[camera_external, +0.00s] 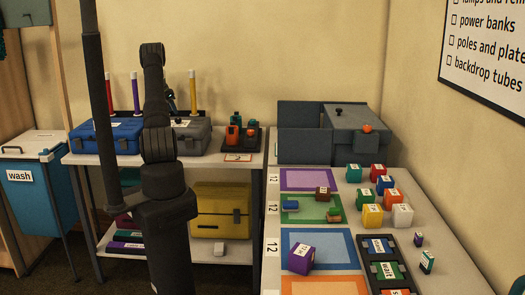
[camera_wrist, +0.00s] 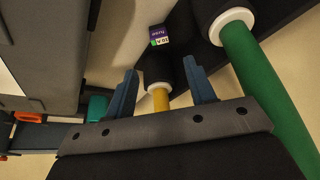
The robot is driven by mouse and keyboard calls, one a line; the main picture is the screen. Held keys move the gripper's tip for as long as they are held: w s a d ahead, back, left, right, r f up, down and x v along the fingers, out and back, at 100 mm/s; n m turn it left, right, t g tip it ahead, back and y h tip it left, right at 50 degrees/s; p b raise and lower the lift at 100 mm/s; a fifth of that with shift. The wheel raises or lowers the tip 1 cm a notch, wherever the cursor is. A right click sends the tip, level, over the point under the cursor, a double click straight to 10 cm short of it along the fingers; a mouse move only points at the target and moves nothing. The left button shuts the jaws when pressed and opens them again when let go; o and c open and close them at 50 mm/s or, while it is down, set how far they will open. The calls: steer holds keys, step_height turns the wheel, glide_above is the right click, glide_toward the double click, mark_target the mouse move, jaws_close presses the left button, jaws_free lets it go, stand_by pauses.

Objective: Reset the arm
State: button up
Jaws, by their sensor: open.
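My arm (camera_external: 158,142) rises in the middle left of the external view and reaches toward the back shelf. My gripper shows in the wrist view (camera_wrist: 160,66) with its two blue fingers apart and nothing clamped between them. A yellow tube (camera_wrist: 161,99) with a white collar shows between the fingers; I cannot tell how far beyond them it is. A thick green tube (camera_wrist: 262,80) passes close to the right of the right finger. In the external view my arm hides most of the gripper.
A red tube (camera_external: 111,92), a purple tube (camera_external: 135,92) and a yellow tube (camera_external: 193,90) stand upright at the back. A blue case (camera_external: 105,137) and a grey case (camera_external: 192,138) sit before them. The right table holds coloured mats, blocks and a purple cube (camera_external: 301,258).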

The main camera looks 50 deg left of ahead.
steer(key=x, duration=1.2)
steer(key=shift+s+f, duration=0.1)
steer(key=shift+f, duration=0.15)
step_height(320, 180, up, 3)
steer(key=shift+r, duration=0.6)
steer(key=shift+f, duration=0.1)
